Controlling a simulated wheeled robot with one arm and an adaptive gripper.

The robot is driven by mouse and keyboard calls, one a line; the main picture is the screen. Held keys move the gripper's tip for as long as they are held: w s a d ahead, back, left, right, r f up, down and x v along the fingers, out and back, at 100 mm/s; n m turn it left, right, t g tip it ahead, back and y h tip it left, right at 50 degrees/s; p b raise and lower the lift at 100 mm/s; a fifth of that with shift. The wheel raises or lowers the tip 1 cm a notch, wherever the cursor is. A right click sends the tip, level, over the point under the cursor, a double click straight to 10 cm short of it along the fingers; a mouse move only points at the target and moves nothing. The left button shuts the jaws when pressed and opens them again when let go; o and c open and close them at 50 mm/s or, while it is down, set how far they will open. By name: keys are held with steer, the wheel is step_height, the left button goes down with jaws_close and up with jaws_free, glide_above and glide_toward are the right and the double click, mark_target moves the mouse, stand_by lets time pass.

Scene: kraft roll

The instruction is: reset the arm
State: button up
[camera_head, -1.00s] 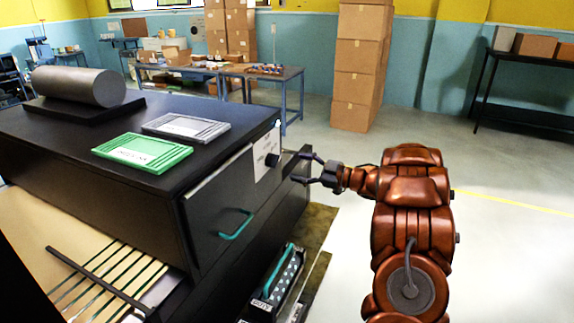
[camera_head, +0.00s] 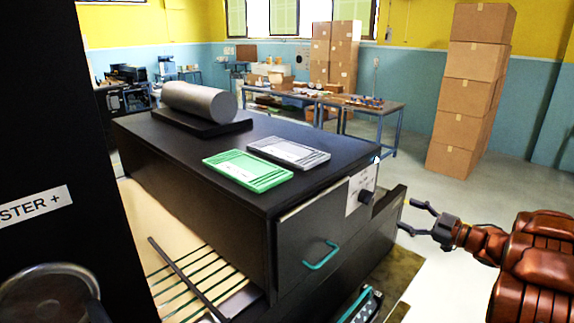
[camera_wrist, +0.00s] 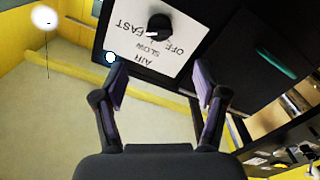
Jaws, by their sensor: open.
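My gripper (camera_head: 416,217) is open and empty at the end of my copper-coloured arm, to the right of a black cabinet-like machine (camera_head: 200,205). In the wrist view my gripper (camera_wrist: 160,92) has its two fingers spread wide with nothing between them. Beyond the fingertips is a white label panel (camera_wrist: 150,45) reading AIR, SLOW, FAST and OFF, with a black knob (camera_wrist: 160,27). In the head view the knob (camera_head: 367,197) is on the machine's front face, apart from my fingers.
A green tray (camera_head: 247,170) and a grey tray (camera_head: 289,152) lie on the machine top, near a grey roll (camera_head: 199,101). A teal handle (camera_head: 321,256) is on the front. Stacked boxes (camera_head: 467,95) stand behind; open floor lies behind my gripper.

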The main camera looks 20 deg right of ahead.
steer(key=w+d+r+m+g+h, duration=0.1)
steer(key=w+r+m+h, duration=0.7)
steer(key=h, duration=0.5)
steer(key=s+a+f+m+g+y, duration=0.1)
steer(key=s+a+f+g, duration=0.3)
steer(key=s+a, duration=0.8)
steer(key=s+a+f+m+g+y, duration=0.1)
steer(key=s+a+f+g, duration=0.3)
steer(key=s+a, duration=0.8)
steer(key=s+a+f+m+g+y, duration=0.1)
steer(key=s+a+f+g, duration=0.3)
steer(key=s, duration=1.7)
steer(key=a+m+g, duration=0.1)
steer(key=a+g, duration=0.3)
steer(key=a, duration=0.4)
steer(key=shift+s+y, duration=0.2)
steer(key=shift+y, duration=0.2)
